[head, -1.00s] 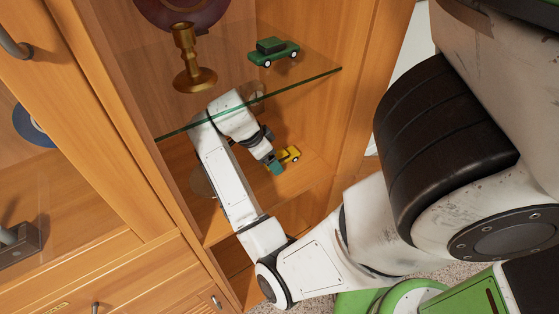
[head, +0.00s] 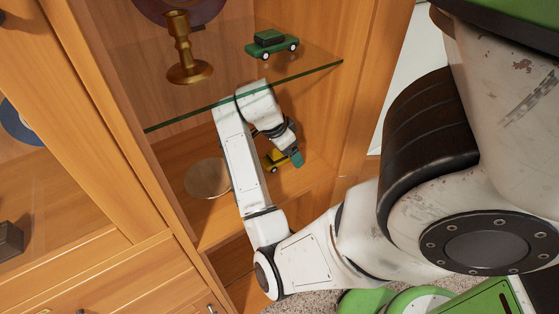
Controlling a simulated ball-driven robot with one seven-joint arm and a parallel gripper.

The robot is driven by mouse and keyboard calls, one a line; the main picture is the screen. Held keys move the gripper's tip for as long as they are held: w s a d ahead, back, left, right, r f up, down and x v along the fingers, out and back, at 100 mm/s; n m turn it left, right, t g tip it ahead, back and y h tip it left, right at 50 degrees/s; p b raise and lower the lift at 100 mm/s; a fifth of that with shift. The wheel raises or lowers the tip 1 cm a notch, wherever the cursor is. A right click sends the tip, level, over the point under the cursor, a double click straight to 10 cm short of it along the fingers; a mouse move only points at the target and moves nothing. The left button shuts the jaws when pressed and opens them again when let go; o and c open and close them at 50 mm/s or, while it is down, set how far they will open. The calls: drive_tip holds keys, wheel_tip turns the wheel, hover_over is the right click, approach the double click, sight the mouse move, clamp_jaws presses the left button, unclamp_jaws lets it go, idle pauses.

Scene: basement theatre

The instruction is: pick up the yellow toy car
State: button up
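The yellow toy car (head: 275,161) sits on the lower wooden shelf of the cabinet, under the glass shelf. Part of it is hidden behind my gripper and its left side shows. My gripper (head: 297,159), with teal fingertips, points down at the right end of the car, in front of it in the picture. I cannot tell whether it touches the car, or whether the fingers are open or shut.
The glass shelf (head: 318,72) hangs just above my wrist, carrying a green toy car (head: 271,44) and a brass candlestick (head: 187,62). A round, clear-looking disc (head: 207,178) is left of my forearm. Wooden cabinet walls close in both sides.

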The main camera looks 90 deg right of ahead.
drive_tip(key=shift+c, duration=0.5)
drive_tip(key=c, duration=1)
drive_tip(key=shift+c, duration=0.5)
drive_tip(key=shift+r, duration=0.15)
